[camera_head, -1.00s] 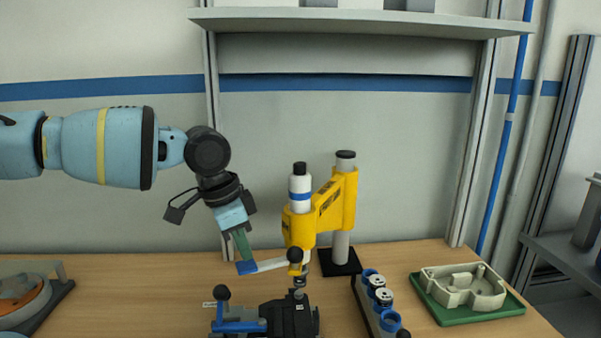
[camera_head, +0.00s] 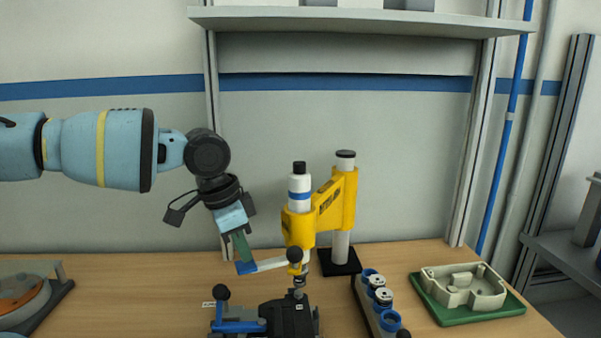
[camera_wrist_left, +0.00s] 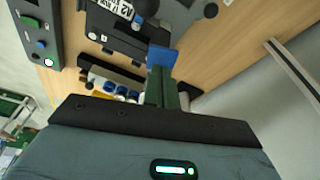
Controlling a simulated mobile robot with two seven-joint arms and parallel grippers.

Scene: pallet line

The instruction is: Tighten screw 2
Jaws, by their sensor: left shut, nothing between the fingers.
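A yellow stand (camera_head: 320,210) carries an upright white screwdriver (camera_head: 300,193) with a blue band and black cap. A white lever (camera_head: 270,264) with a blue end (camera_head: 246,267) reaches left from its lower part. My left gripper (camera_head: 241,254) points down with its green fingers shut and empty, its tips at the blue lever end. In the left wrist view the green fingers (camera_wrist_left: 160,85) meet the blue lever end (camera_wrist_left: 161,56). A black fixture (camera_head: 290,318) with a blue clamp handle (camera_head: 238,327) sits below the screwdriver. I cannot make out screw 2. My right gripper is out of view.
A rack of blue-and-white round parts (camera_head: 365,300) stands right of the fixture. A pale housing (camera_head: 462,285) lies on a green tray (camera_head: 470,314) farther right. A round device (camera_head: 28,298) is at the far left. The wooden table (camera_head: 140,290) is clear between it and the fixture.

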